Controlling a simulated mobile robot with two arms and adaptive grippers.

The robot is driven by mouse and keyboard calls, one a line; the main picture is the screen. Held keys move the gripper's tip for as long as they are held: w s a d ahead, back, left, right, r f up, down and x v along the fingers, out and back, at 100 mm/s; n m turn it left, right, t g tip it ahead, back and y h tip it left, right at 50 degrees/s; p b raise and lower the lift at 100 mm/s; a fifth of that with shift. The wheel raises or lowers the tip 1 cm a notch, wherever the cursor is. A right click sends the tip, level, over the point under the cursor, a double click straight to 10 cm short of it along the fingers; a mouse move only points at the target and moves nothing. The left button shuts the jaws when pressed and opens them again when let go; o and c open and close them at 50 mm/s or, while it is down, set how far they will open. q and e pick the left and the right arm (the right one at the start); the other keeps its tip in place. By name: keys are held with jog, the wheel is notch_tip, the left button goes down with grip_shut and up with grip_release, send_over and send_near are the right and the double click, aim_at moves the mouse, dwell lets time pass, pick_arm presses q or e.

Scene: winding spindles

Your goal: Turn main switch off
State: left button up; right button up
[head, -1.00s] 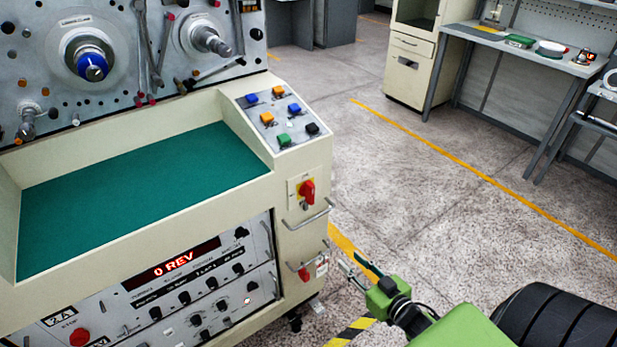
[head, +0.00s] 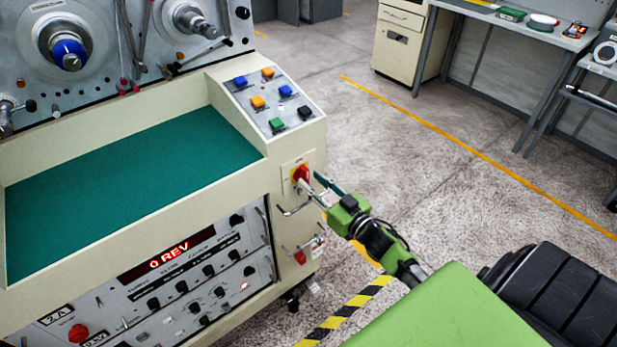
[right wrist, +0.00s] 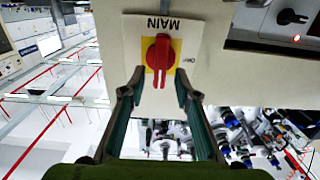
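The main switch (head: 301,174) is a red rotary knob on a yellow plate, on the cream front panel of the machine. In the right wrist view, the red knob (right wrist: 160,54) sits below the label "MAIN", which appears upside down. My right gripper (head: 313,184) is open, its fingertips close to the switch. In the right wrist view, my right gripper's fingers (right wrist: 157,82) stand on either side of the knob, with gaps visible on both sides. Whether they reach around its depth, I cannot tell. My left gripper is not in view.
A metal handle (head: 293,210) sticks out just below the switch. A button panel (head: 271,98) is above it, and the display (head: 168,258) reads "0 REV". A smaller red knob (head: 300,257) is lower down. Open floor (head: 430,190) lies to the right.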

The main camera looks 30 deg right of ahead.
aim_at(303, 177)
jog(key=shift+w+a, duration=0.1)
jog(key=shift+w, duration=1.15)
grip_shut()
